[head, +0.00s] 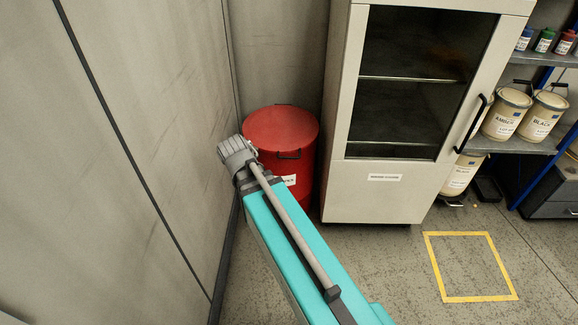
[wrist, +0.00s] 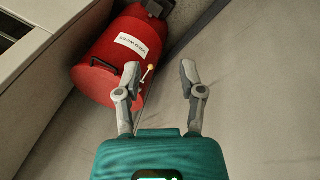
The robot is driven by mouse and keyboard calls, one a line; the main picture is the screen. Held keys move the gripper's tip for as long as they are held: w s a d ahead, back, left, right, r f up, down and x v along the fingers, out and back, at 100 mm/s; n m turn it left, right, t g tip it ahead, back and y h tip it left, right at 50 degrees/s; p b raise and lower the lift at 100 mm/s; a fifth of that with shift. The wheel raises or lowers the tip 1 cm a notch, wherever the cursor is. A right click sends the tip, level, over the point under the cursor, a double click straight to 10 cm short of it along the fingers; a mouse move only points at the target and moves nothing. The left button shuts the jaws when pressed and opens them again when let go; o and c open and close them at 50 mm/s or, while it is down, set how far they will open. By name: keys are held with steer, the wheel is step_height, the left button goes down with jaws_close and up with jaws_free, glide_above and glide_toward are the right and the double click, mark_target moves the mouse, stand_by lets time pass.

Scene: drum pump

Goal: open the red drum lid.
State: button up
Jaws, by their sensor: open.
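The red drum (head: 305,165) stands in the corner between the wall panels and a cabinet. Its round red lid (head: 275,128) lies flat on top, with a dark handle (head: 289,155) at the near edge. My arm covers the drum's lower left and part of its white label. In the wrist view the drum (wrist: 95,72) appears tilted at the upper left, with its label facing the camera. My gripper (wrist: 160,75) is open and empty, its left finger overlapping the drum's edge. A small pale-tipped rod (wrist: 148,72) shows beside that finger. I cannot make out the gripper in the head view.
A light cabinet (head: 376,200) with a glass door stands close right of the drum. A wall (head: 120,120) runs along the left. Paint cans (head: 505,115) sit on shelves at the right. A yellow square outline (head: 470,298) marks clear floor in front.

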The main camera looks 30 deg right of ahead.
steer(key=w+d+f+n+t+h+b, duration=0.25)
steer(key=w+d+f+h+b, duration=0.35)
steer(key=w+d+f+b, duration=0.75)
steer(key=n+t+h+b, duration=0.4)
steer(key=n+t+b, duration=0.1)
steer(key=b, duration=1.5)
glide_toward(289, 158)
steer(key=f+v, duration=0.1)
steer(key=v, duration=0.2)
steer(key=shift+a+r, duration=0.15)
steer(key=shift+r, duration=0.15)
steer(key=b+x, duration=0.2)
steer(key=x, duration=1.1)
steer(key=shift+w+d, duration=0.15)
steer(key=shift+d, duration=0.2)
jaws_close()
